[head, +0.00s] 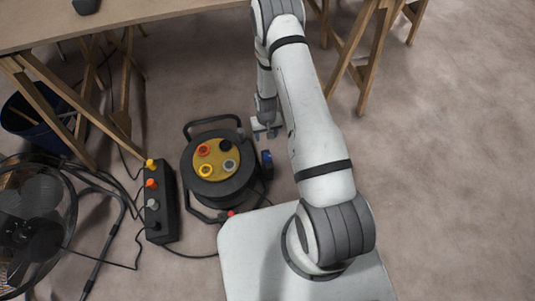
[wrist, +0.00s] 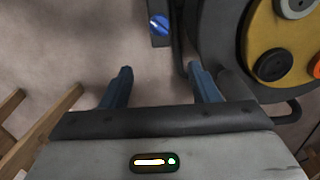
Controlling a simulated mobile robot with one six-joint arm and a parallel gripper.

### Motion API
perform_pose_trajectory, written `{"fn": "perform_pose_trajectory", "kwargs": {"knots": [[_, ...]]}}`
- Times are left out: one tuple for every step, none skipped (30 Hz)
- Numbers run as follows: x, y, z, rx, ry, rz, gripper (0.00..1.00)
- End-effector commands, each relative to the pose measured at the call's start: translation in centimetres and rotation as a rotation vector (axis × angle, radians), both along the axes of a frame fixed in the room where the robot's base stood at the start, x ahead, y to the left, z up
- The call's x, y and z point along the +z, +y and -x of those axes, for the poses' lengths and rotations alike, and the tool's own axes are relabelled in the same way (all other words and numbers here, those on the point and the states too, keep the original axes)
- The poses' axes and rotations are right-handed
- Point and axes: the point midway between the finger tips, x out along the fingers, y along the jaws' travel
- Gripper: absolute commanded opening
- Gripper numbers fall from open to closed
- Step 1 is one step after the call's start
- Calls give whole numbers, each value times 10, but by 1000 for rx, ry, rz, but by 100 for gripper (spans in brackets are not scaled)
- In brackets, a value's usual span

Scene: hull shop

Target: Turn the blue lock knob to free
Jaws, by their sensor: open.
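The blue lock knob (head: 267,157) is on a small dark bracket at the right side of the cable reel (head: 222,187). In the wrist view the knob (wrist: 159,25) shows at the top, round, with a pale diagonal mark across its face. My gripper (wrist: 160,72) is open and empty, its two blue fingers spread apart. The knob lies beyond the fingertips, roughly in line with the gap between them, and nothing touches it. In the head view my gripper (head: 267,130) is just above the knob in the picture, beside the reel.
The reel has a yellow face with several coloured sockets and a black tube frame close to my right finger. A black socket box (head: 160,205) and a fan (head: 35,225) with cables lie to the left. Wooden trestles (head: 350,50) hold the table (head: 130,18). Floor at right is clear.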

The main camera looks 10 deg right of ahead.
Motion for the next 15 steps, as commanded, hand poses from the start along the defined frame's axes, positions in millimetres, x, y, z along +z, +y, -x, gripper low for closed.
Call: {"fn": "perform_pose_trajectory", "kwargs": {"knots": [[-20, 0, 6, 0, 9, 0, 55], [-29, 0, 8, 0, 9, 0, 55], [-39, 0, 11, 0, 11, 0, 55], [-45, 0, 12, 1, 10, 0, 55], [-50, 0, 14, 1, 10, 0, 55], [-55, 0, 15, 1, 10, 0, 55], [-58, 0, 16, 1, 11, 0, 55], [-62, 0, 17, 1, 11, 0, 55], [-66, 1, 18, 1, 11, 0, 55], [-69, 1, 18, 1, 11, 0, 55], [-73, 1, 18, 1, 10, 0, 55], [-78, 1, 18, 1, 10, 0, 55], [-83, 1, 18, 1, 11, 0, 55], [-88, 1, 18, 1, 11, 0, 55], [-95, 1, 19, 1, 11, 0, 55]]}}
